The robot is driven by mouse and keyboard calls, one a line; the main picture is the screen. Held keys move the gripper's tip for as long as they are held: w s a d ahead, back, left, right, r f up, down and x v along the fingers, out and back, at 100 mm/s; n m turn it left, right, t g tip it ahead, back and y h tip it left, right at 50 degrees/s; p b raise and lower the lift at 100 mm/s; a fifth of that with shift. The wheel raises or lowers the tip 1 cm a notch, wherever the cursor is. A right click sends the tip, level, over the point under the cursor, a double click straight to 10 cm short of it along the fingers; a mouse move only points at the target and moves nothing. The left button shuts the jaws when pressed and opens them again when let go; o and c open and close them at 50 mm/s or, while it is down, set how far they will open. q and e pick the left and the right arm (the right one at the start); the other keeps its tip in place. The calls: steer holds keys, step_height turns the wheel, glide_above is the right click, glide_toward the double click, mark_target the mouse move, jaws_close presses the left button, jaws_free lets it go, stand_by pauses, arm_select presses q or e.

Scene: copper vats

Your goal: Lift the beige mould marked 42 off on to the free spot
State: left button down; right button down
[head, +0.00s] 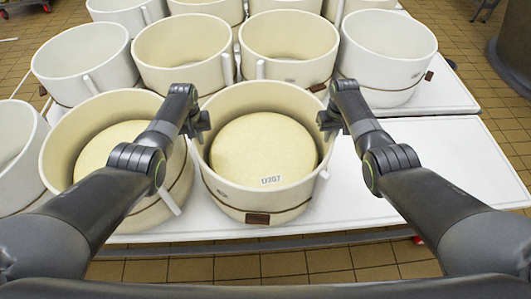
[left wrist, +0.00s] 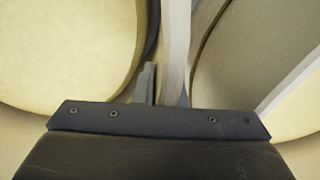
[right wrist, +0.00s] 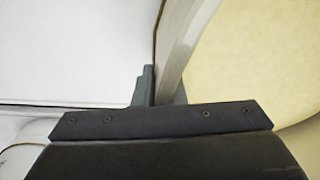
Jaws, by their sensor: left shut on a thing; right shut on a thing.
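A beige mould (head: 214,178) with a pale cheese (head: 262,150) inside is between my grippers. The cheese bears a small label; a brown tag sits low on the mould's front, and I cannot read a 42. My left gripper (head: 201,124) is shut on its left rim, and my right gripper (head: 327,121) on its right rim. Each wrist view shows the wall between the fingers, in the left wrist view (left wrist: 176,50) and the right wrist view (right wrist: 180,45). I cannot tell whether the mould is clear of the table. Bare white table top (head: 455,160) lies to its right.
Another beige mould with cheese (head: 58,165) stands close on the left, partly behind my left arm. Empty beige moulds (head: 180,50) stand behind, with white moulds (head: 80,60) at the left and another (head: 385,55) at the back right. The table's front edge is near me.

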steer(key=shift+w+r, duration=0.15)
steer(key=shift+r, duration=0.05)
step_height(320, 180, up, 18)
steer(key=p, duration=1.8)
steer(key=shift+r+p, duration=0.15)
steer(key=shift+p, duration=0.15)
stand_by(0.4)
